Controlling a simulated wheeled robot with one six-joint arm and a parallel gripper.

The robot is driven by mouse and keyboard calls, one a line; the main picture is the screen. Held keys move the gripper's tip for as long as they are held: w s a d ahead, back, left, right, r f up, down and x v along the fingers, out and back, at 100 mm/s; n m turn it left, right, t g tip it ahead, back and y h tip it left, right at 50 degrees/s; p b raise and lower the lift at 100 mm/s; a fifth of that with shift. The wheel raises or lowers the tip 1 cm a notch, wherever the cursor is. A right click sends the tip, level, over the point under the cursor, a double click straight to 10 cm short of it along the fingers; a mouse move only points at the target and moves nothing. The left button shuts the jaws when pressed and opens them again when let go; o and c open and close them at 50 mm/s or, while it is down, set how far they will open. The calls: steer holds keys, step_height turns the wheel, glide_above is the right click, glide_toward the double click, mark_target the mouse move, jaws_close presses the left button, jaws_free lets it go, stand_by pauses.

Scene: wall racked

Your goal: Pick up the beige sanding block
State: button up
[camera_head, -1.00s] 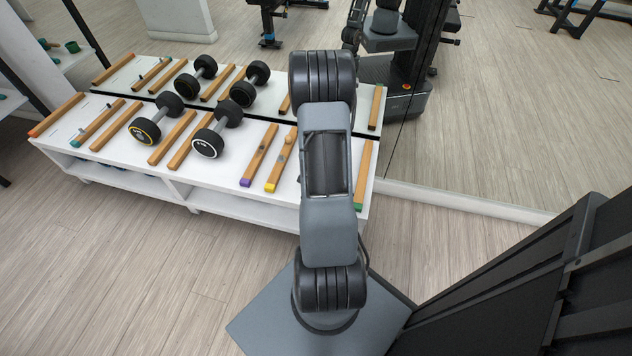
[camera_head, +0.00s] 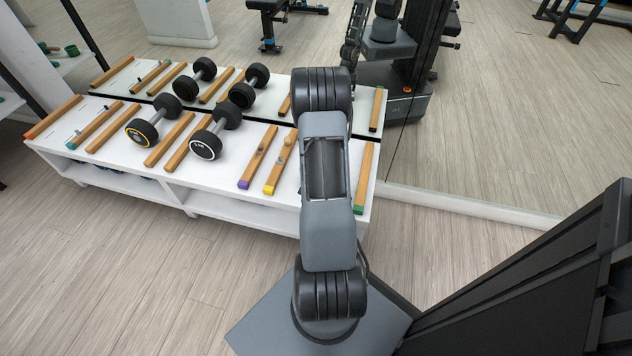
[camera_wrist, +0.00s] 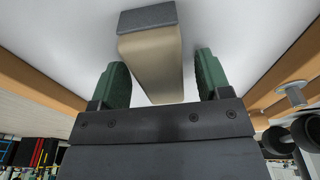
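The beige sanding block (camera_wrist: 150,55) shows in the wrist view, with a dark grey layer at its far end. It is over a white surface, between the two green fingers of my gripper (camera_wrist: 161,65). The gripper is open, with a gap visible on each side of the block. The fingertips overlap the block's near part in the picture; I cannot tell how deep they reach around it. In the head view the block and gripper are hidden behind my arm.
A white rack (camera_head: 255,208) carries wooden strips with coloured ends and several black dumbbells (camera_head: 207,143). In the wrist view, wooden strips flank the block, and a dumbbell (camera_wrist: 300,125) is at lower right. A mirror stands behind the rack. Open floor lies in front.

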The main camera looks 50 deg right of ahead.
steer(key=c, duration=1)
steer(key=shift+r, duration=0.15)
steer(key=shift+r, duration=0.25)
step_height(320, 180, up, 3)
steer(key=shift+s+r+p, duration=0.1)
steer(key=shift+r+p, duration=0.05)
steer(key=shift+p, duration=1.05)
steer(key=s+r+p, duration=0.1)
steer(key=s+r, duration=0.2)
steer(key=s, duration=0.1)
steer(key=s+r+p, duration=0.2)
steer(key=s+r, duration=0.1)
steer(key=s, duration=0.2)
steer(key=s+r+p, duration=0.2)
steer(key=s+r, duration=0.1)
steer(key=s, duration=0.1)
steer(key=shift+s+a, duration=0.35)
steer(key=shift+s, duration=0.05)
